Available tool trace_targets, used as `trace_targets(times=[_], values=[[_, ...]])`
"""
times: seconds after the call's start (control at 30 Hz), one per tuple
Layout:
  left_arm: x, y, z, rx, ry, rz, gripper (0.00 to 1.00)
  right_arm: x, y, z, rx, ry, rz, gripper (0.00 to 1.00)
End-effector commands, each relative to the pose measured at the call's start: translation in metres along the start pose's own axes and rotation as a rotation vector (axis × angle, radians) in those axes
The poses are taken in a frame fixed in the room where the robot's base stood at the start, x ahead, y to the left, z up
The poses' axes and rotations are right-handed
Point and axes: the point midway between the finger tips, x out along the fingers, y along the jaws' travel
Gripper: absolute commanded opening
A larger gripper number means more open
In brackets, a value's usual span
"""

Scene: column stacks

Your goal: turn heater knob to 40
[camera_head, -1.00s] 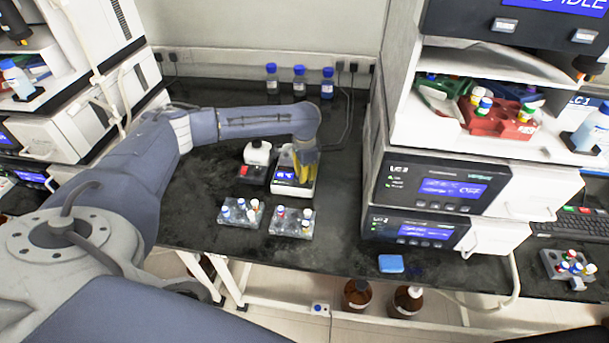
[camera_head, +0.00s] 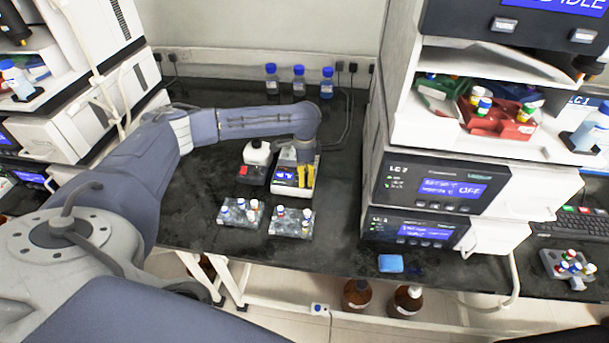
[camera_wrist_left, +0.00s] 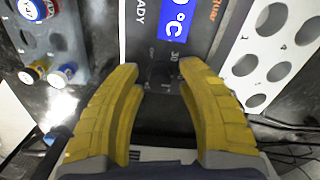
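The heater (camera_head: 281,188) is a small white device with a blue display, standing in the middle of the dark bench. My left gripper (camera_head: 306,184) points down over its right part with yellow fingers. In the left wrist view, the fingers of my left gripper (camera_wrist_left: 158,70) are apart, one on each side of the dark knob (camera_wrist_left: 162,76). A mark "30" shows beside the knob, and part of the blue display (camera_wrist_left: 174,18) shows "°C". I cannot tell whether the fingers touch the knob. The display's number is cut off. My right gripper is not in view.
Two vial racks (camera_head: 240,216) (camera_head: 291,224) stand just in front of the heater. Blue-capped bottles (camera_head: 299,83) stand at the back. Stacked LC units (camera_head: 437,190) rise to the right.

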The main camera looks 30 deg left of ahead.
Motion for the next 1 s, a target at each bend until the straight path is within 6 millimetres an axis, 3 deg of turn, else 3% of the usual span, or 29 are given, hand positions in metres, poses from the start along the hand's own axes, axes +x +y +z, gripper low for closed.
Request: trace_targets(times=[0.3,0.47,1.0], values=[[-0.001,0.000,0.001,-0.001,-0.002,0.000,0.44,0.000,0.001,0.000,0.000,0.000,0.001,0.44],[-0.013,-0.001,0.000,-0.001,0.000,-0.002,0.44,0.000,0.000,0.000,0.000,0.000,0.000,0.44],[-0.099,-0.001,0.000,0.000,0.000,-0.002,0.44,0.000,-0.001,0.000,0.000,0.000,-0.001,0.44]])
